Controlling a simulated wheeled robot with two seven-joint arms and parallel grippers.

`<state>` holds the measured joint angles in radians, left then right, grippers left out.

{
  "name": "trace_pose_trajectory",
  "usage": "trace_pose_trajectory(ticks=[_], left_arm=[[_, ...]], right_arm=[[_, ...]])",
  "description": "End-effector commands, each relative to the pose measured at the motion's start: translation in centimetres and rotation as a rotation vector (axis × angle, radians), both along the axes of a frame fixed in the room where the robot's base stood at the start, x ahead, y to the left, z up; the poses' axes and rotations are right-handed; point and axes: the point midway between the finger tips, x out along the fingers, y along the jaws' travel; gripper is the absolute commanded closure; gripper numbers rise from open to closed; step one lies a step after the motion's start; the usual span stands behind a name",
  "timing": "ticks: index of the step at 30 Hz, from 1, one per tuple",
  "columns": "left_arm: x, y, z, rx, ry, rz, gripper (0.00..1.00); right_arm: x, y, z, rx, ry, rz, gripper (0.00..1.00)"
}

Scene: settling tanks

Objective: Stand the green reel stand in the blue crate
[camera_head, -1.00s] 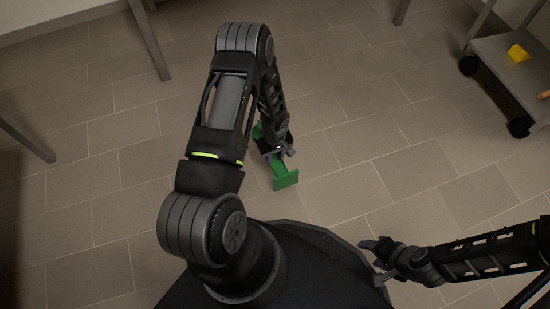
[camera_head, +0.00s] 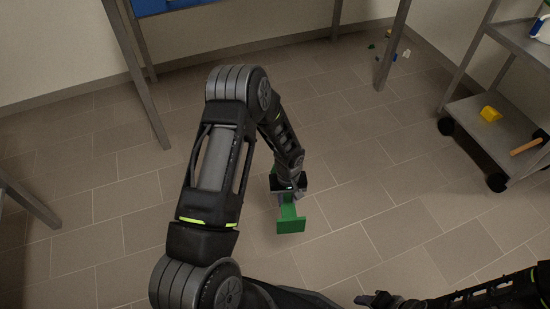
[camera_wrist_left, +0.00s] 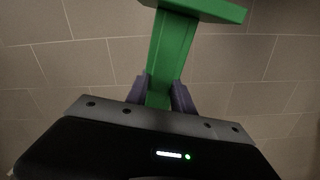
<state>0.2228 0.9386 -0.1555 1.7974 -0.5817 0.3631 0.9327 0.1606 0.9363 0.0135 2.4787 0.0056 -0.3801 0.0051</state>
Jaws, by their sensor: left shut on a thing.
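The green reel stand (camera_head: 289,222) is held by my left gripper (camera_head: 287,191), out in front of me with bare floor behind it. In the left wrist view the green stand (camera_wrist_left: 172,48) has its narrow post between the two fingers (camera_wrist_left: 161,97), which are shut on it. Its flat end plate is at the top of that view, cut off by the edge. A blue thing (camera_head: 150,6), perhaps the blue crate, shows only in part at the top left of the head view. My right gripper (camera_head: 376,299) is at the bottom edge; its jaws are unclear.
A metal-legged table (camera_head: 137,75) stands at the far left. A wheeled cart (camera_head: 480,118) on the right holds a yellow piece (camera_head: 490,114) and a wooden-handled tool (camera_head: 526,147) on its lower shelf. Small bits lie on the floor near the back wall. The middle floor is clear.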

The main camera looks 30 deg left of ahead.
Motion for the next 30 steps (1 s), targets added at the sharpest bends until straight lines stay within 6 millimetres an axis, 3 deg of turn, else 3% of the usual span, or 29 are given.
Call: trace_pose_trajectory(ticks=[1,3,9,12,15,18,21,30], left_arm=[[0.7,-0.9,6.0,-0.001,-0.008,-0.059,1.00],[1.2,-2.1,10.6,-0.002,-0.007,-0.145,1.00],[2.1,-5.4,23.8,-0.001,-0.010,-0.390,1.00],[2.2,-6.9,29.3,0.002,-0.009,-0.503,1.00],[2.1,-8.0,33.5,0.006,-0.009,-0.594,1.00],[2.0,-8.7,36.0,0.009,-0.007,-0.655,1.00],[1.9,-9.1,37.2,0.010,-0.007,-0.690,1.00],[1.9,-9.3,37.3,0.011,-0.006,-0.702,1.00]], right_arm=[[-0.2,0.1,4.4,0.002,0.003,0.005,0.46],[-0.4,0.3,7.2,0.005,0.008,0.009,0.46],[-1.0,0.7,15.0,0.013,0.021,0.023,0.46],[-1.3,0.9,18.3,0.016,0.027,0.028,0.46],[-1.5,1.0,20.6,0.019,0.031,0.032,0.46],[-1.7,1.1,22.0,0.020,0.034,0.036,0.46],[-1.8,1.1,22.5,0.021,0.035,0.037,0.46],[-1.8,1.1,22.4,0.022,0.036,0.038,0.46]])
